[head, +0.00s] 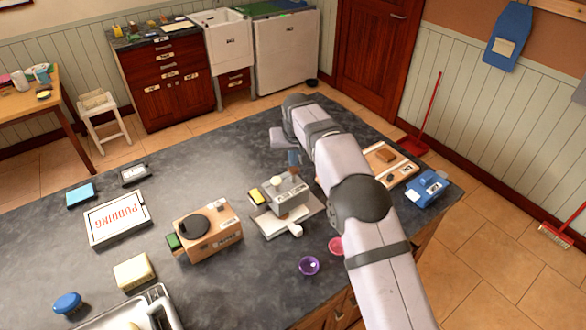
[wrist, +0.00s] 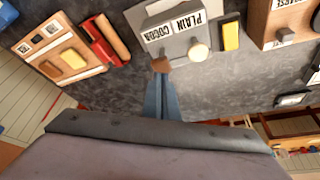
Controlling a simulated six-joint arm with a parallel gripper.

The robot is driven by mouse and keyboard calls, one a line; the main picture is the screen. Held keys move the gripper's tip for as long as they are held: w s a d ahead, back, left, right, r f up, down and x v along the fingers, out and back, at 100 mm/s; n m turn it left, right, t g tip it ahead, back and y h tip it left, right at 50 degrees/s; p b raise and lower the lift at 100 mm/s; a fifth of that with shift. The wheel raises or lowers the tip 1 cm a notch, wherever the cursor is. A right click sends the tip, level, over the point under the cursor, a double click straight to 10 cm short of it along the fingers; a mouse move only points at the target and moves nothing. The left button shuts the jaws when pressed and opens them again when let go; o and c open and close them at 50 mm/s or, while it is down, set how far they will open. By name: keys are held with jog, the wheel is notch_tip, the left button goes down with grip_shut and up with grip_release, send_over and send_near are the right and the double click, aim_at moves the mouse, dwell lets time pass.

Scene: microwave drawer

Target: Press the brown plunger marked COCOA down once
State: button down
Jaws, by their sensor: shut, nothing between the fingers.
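In the wrist view the dispenser (wrist: 172,37) shows labels reading PLAIN and COCOA. My gripper also shows in the head view (head: 293,158), above the dispenser. I cannot tell whether the tips touch the plunger.
A yellow block (wrist: 231,36) sits beside the dispenser. A brown box (head: 208,232) stands to its left in the head view. A wooden board (head: 407,170) and a blue device (head: 427,188) lie to the right. A purple bowl (head: 309,265) is in front.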

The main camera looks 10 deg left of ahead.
aim_at(294, 168)
jog(key=shift+f, duration=0.15)
jog(key=shift+f+b, duration=1)
jog(key=shift+f, duration=0.55)
jog(key=shift+r, duration=0.15)
notch_tip(294, 168, up, 6)
jog(key=p, duration=0.5)
jog(key=shift+p, duration=0.3)
jog(key=shift+r+p, duration=0.4)
jog(key=shift+r, duration=0.75)
